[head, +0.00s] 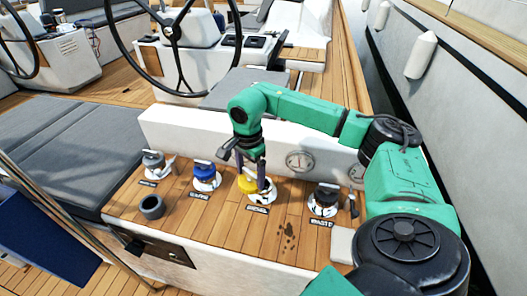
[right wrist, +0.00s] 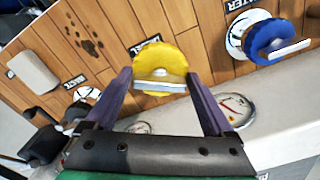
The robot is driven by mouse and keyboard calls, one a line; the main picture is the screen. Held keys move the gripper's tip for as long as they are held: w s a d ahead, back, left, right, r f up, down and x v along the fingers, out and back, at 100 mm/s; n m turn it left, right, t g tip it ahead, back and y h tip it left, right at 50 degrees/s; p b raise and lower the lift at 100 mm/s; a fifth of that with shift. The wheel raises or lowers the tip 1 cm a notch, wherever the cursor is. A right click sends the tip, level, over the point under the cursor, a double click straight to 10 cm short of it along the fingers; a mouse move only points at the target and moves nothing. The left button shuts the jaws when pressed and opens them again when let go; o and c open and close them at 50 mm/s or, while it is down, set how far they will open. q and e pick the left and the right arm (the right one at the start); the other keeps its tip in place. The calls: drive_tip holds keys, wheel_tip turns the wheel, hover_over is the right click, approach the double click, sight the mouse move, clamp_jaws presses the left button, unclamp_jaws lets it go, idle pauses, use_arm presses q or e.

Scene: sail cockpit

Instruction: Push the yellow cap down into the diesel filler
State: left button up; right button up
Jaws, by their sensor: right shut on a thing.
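The yellow cap (head: 247,184) is round with a knurled edge and sits at the white-ringed diesel filler (head: 259,203) on the teak deck. My right gripper (head: 254,180) reaches down to it from above, with its purple fingers shut on it. In the right wrist view the yellow cap (right wrist: 160,62) shows its metal bar, and the fingers of the gripper (right wrist: 159,76) stand on either side of it. The cap hides the filler opening, so I cannot tell how deep it sits. My left gripper is not in view.
A blue cap (head: 205,172) and a grey cap (head: 153,159) stand left of the diesel filler, and a black cap (head: 324,194) stands to its right. A dark round cup (head: 151,206) is at the front left. A white wall with gauges (head: 300,160) rises behind.

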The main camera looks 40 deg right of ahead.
drive_tip(key=d+r+m+b, duration=0.1)
drive_tip(key=d+m+b, duration=0.1)
drive_tip(key=d+m, duration=0.45)
drive_tip(key=shift+m, duration=0.45)
drive_tip(key=f+b, duration=0.3)
drive_tip(key=a+f+b, duration=0.1)
drive_tip(key=shift+w+f, duration=0.35)
drive_tip(key=shift+w, duration=0.05)
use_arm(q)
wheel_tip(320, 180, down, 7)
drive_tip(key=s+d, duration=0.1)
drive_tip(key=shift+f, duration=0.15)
use_arm(e)
drive_tip(key=shift+a, duration=0.1)
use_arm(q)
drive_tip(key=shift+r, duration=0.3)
